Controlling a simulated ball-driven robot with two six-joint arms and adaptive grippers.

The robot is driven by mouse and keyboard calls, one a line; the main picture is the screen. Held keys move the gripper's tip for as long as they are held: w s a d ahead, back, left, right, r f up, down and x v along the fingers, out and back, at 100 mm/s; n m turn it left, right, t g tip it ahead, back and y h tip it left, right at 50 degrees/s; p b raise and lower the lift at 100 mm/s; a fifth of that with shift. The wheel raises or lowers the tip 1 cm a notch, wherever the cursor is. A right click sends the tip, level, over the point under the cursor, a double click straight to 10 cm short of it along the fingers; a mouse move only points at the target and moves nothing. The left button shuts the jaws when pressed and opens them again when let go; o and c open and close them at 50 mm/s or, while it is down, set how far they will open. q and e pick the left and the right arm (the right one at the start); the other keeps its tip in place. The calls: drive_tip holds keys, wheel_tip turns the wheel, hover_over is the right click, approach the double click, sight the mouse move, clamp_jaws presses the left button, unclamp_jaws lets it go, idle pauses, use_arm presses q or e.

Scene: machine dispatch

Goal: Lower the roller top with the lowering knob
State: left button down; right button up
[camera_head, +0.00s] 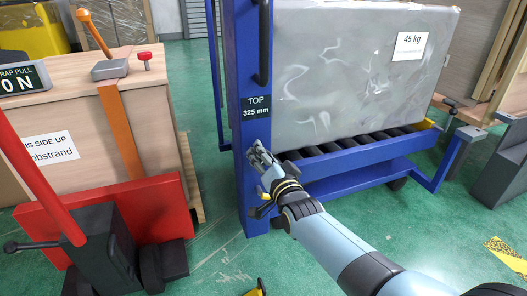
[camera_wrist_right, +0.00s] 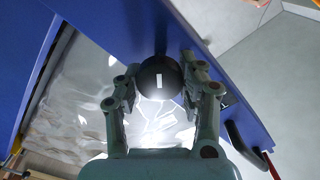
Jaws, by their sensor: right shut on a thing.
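The lowering knob (camera_wrist_right: 159,79) is a black round knob with a white mark, on the blue post (camera_head: 250,195). My right gripper (camera_head: 260,158) is at the post, below its sign (camera_head: 256,107) reading "TOP 325 mm". In the right wrist view the right gripper (camera_wrist_right: 160,72) has one finger on each side of the knob and is shut on it. In the head view the gripper hides the knob. The roller top (camera_head: 345,160) is a blue frame with dark rollers, carrying a grey wrapped load (camera_head: 350,75) labelled "45 kg".
A wooden crate (camera_head: 95,115) with an orange strap stands at the left. A red and dark grey truck (camera_head: 125,220) with a red handle is in front of it. The green floor (camera_head: 215,262) is clear between the truck and the post.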

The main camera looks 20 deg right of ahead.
drive_tip(key=m+p, duration=0.1)
drive_tip(key=m, duration=0.3)
drive_tip(key=shift+m, duration=0.3)
drive_tip(key=m, duration=0.4)
drive_tip(key=shift+f, duration=0.2)
use_arm(q)
drive_tip(key=shift+s+a+f+g, duration=0.15)
drive_tip(key=shift+s+a+f, duration=0.15)
drive_tip(key=shift+f, duration=0.35)
drive_tip(key=shift+s+a+f+g, duration=0.15)
drive_tip(key=shift+s+f, duration=0.2)
drive_tip(key=shift+f, duration=0.25)
use_arm(e)
drive_tip(key=shift+m, duration=0.4)
use_arm(q)
drive_tip(key=shift+f, duration=0.1)
use_arm(e)
drive_tip(key=o, duration=1.2)
drive_tip(key=shift+d, duration=0.1)
use_arm(q)
drive_tip(key=shift+w+r+p, duration=0.15)
drive_tip(key=shift+r+p, duration=0.05)
drive_tip(key=shift+p, duration=0.1)
use_arm(e)
drive_tip(key=shift+s, duration=0.1)
drive_tip(key=s, duration=1.2)
drive_tip(key=shift+d, duration=0.2)
